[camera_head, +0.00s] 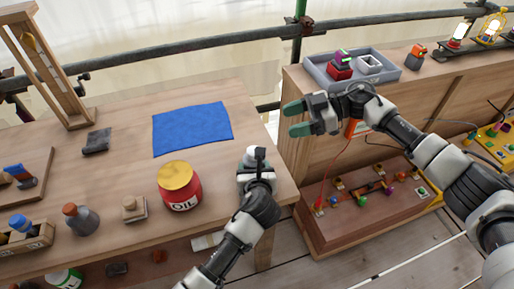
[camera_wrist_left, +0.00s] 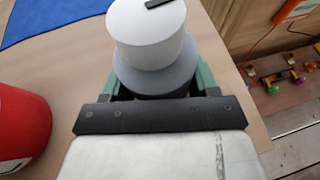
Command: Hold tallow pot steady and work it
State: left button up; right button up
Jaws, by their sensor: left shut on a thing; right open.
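The tallow pot appears to be the small grey pot with a white top (camera_head: 250,155) at the right edge of the workbench. In the left wrist view the pot (camera_wrist_left: 152,28) is upright, with a short dark bar on its white top. My left gripper (camera_head: 254,168) is shut on the pot, with green fingers (camera_wrist_left: 155,82) on both sides of its grey lower body. The pot's lower part is hidden by the gripper. My right gripper (camera_head: 295,118) is open and empty, held in the air right of the bench, its green fingers pointing left.
A red oil tin (camera_head: 180,188) stands close left of the pot. A blue cloth (camera_head: 192,128) lies flat behind. A grey tray (camera_head: 352,68) with small items sits on the right-hand bench. Bottles and blocks stand at the bench's front left. A gap separates the benches.

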jog(key=shift+g+h, duration=0.7)
jog(key=s+a+f, duration=0.1)
jog(key=a+f, duration=0.1)
jog(key=a, duration=0.1)
jog(key=s+a+f, duration=0.1)
jog(key=a+f, duration=0.1)
jog(key=a, duration=0.1)
jog(key=s+a+f, duration=0.1)
jog(key=a+f, duration=0.1)
jog(key=a, duration=0.1)
jog(key=shift+s+a+f, duration=0.1)
jog(key=shift+s+f, duration=0.15)
jog(key=shift+s, duration=0.1)
jog(key=shift+c, duration=0.4)
jog(key=c, duration=0.9)
jog(key=shift+o, duration=0.2)
jog(key=shift+n, duration=0.3)
